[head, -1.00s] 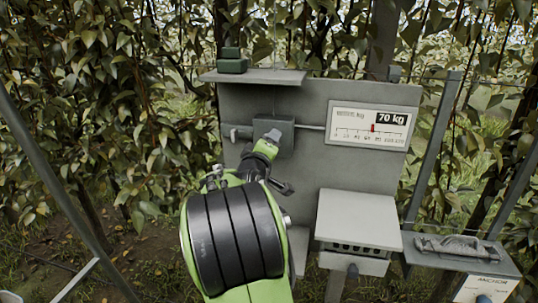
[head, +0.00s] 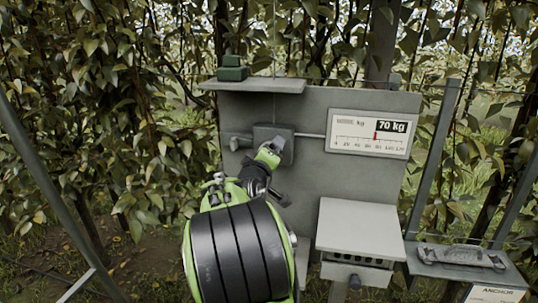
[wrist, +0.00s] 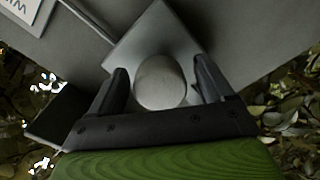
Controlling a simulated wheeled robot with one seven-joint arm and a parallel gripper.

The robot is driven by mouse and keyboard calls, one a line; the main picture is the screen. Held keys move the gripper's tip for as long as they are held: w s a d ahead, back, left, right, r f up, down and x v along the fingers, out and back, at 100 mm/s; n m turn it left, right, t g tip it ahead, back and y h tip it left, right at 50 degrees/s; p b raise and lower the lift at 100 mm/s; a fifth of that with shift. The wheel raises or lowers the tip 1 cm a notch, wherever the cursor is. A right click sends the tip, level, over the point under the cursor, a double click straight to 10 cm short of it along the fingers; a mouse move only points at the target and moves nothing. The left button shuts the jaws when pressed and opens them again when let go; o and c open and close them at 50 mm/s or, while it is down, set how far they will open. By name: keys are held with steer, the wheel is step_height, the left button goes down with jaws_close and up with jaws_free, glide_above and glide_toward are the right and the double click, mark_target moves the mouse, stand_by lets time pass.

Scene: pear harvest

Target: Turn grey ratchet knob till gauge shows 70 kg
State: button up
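The gauge panel (head: 368,146) on the grey board reads 70 kg in its dark box. Its red pointer (head: 375,137) stands between 60 and 80 on the scale. The ratchet box (head: 285,133) is left of the gauge, joined to it by a thin rod. The round grey knob (wrist: 160,85) shows in the wrist view in front of the box face. My gripper (wrist: 162,80) is open, one finger on each side of the knob, with a visible gap on both sides. In the head view my gripper (head: 273,150) is at the box's lower front and hides the knob.
A small shelf (head: 254,86) with green blocks (head: 233,69) juts out above the box. A grey sloped-top housing (head: 360,225) stands at lower right. A bench marked ANCHOR (head: 470,262) is farther right. Leafy trees surround the board.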

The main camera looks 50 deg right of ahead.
steer(key=shift+a, duration=0.1)
steer(key=b+v, duration=0.1)
steer(key=v, duration=1.4)
steer(key=shift+a, duration=0.3)
steer(key=shift+s, duration=0.15)
steer(key=s+a+f+y+p, duration=0.1)
steer(key=s+a+f+y, duration=0.2)
steer(key=a+y, duration=0.2)
steer(key=s+a+f+n+y+p, duration=0.1)
steer(key=s+a+f+y+p, duration=0.1)
steer(key=a, duration=1)
steer(key=s+a+f+n+g+y+p, duration=0.1)
steer(key=s+a+f+y+p, duration=0.1)
steer(key=s+a+f+y, duration=0.3)
steer(key=s+a+y, duration=0.1)
steer(key=a+y, duration=0.2)
steer(key=y, duration=0.1)
steer(key=shift+a, duration=0.4)
